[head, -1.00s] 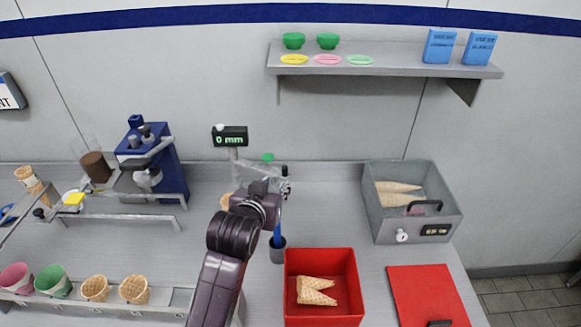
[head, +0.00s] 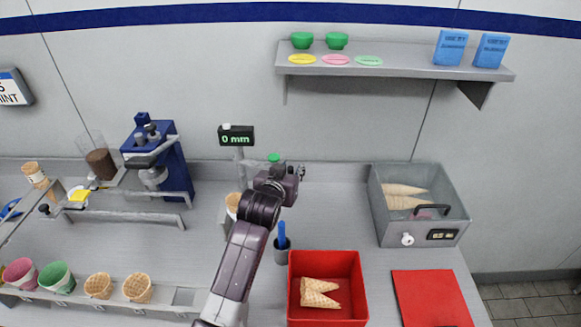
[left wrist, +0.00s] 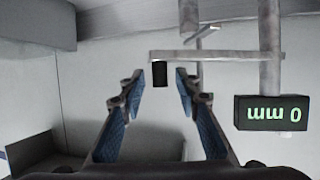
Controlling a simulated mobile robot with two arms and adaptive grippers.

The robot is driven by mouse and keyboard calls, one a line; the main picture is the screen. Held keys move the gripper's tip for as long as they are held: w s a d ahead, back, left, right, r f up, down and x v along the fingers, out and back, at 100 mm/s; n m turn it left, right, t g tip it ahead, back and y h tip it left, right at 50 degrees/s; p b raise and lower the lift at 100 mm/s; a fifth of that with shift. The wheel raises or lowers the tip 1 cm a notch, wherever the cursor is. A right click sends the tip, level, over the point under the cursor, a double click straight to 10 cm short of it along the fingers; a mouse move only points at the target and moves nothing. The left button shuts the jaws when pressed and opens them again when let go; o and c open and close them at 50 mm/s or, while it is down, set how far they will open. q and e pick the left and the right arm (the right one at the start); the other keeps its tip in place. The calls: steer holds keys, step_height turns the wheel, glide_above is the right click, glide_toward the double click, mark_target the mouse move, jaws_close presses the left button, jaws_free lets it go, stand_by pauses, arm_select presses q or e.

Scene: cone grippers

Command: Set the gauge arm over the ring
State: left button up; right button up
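The gauge display (head: 237,135) reads 0 mm and stands on a post at the back of the counter. In the left wrist view the display (left wrist: 271,113) appears upside down. The gauge arm (left wrist: 215,55) is a thin grey bar with a black end piece (left wrist: 160,73). My left gripper (left wrist: 159,76) is open, with its fingers on either side of that end piece; contact cannot be told. In the head view my left gripper (head: 291,172) is right of the gauge post, partly hidden by its wrist. I cannot make out the ring. My right gripper is not in view.
A waffle cone (head: 232,203) is partly hidden behind my left arm. A grey cup with a blue tool (head: 282,238), a red bin with cones (head: 358,300) and a grey lidded box (head: 455,217) stand to the right. A blue machine (head: 170,165) stands left.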

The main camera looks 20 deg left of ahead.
arm_select(q)
steer(key=shift+w+f, duration=0.15)
steer(key=shift+w, duration=0.05)
steer(key=shift+c, duration=0.2)
jaws_close()
